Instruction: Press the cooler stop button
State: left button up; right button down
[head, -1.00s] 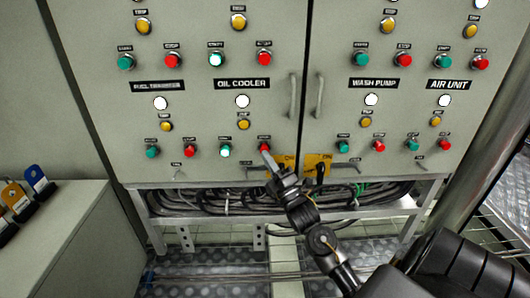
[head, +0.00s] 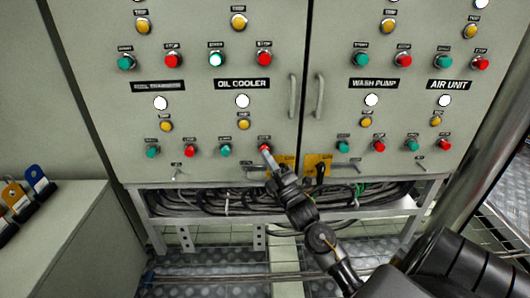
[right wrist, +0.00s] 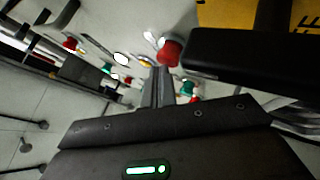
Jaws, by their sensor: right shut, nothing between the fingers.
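The grey cabinet carries the OIL COOLER label (head: 242,84). Below it are a white lamp (head: 242,101), a yellow trip button (head: 243,124), a green start button (head: 225,150) and a red stop button (head: 264,148). The start button is unlit. My right gripper (head: 268,158) is shut and empty, its tip at the lower edge of this stop button and seemingly touching it. In the right wrist view, a red button (right wrist: 168,53) is just beyond the shut fingertips (right wrist: 161,70). My left gripper is not in view.
Similar button groups sit left, right and above, including WASH PUMP (head: 374,85) and AIR UNIT (head: 449,86). Door handles (head: 319,97) stick out near the middle. A yellow tag (head: 318,163) hangs right of the gripper. Cables (head: 230,203) run beneath the cabinet.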

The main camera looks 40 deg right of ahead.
jog(key=shift+s+a+p, duration=0.45)
jog(key=shift+s+a, duration=0.05)
jog(key=shift+s, duration=0.25)
jog(key=s+a+p, duration=0.1)
jog(key=s, duration=0.1)
jog(key=s+a+p, duration=0.1)
jog(key=s+a, duration=0.1)
dwell(0.3)
dwell(0.8)
